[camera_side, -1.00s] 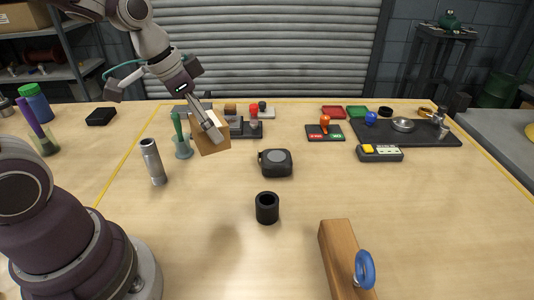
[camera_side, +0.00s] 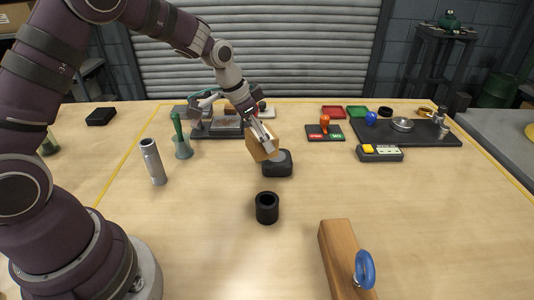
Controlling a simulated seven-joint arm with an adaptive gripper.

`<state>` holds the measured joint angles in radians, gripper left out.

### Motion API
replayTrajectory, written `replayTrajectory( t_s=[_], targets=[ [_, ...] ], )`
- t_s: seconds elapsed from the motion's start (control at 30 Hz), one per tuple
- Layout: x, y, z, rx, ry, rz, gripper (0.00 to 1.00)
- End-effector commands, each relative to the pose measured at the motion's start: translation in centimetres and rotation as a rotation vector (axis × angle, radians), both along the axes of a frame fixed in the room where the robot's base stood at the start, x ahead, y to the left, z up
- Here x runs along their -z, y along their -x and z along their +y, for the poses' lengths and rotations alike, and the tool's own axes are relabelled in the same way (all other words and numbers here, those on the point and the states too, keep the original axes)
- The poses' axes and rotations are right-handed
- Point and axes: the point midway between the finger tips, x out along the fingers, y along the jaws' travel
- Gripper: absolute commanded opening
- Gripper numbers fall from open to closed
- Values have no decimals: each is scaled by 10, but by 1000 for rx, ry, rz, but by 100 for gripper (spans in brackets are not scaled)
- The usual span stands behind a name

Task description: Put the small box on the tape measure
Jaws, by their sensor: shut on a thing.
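The small box (camera_side: 259,151) is light brown and tilted. My gripper (camera_side: 266,146) is shut on it, and the fingers cover part of it. The tape measure (camera_side: 279,167) is black with a grey round face and lies on the table in the middle of the side view. The box overlaps the upper left part of the tape measure in this view. I cannot tell whether the two touch.
A black cylinder (camera_side: 267,208) stands in front of the tape measure. A grey metal tube (camera_side: 152,162) and a green-handled tool in a cup (camera_side: 181,144) stand to the left. A wooden block with a blue ring (camera_side: 342,255) is at the front.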

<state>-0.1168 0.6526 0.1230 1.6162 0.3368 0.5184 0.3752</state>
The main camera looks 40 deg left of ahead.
Motion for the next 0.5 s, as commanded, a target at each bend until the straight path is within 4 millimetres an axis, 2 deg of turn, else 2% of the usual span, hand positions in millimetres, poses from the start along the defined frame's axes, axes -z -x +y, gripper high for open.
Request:
replayTrajectory(
  t_s=[0.1, 0.33, 0.5],
  targets=[
    [3, -23, 1, -1, 0, -1, 26],
    [4, -44, 2, -1, 1, -3, 26],
    [34, -44, 2, -1, 1, 2, 26]
  ],
)
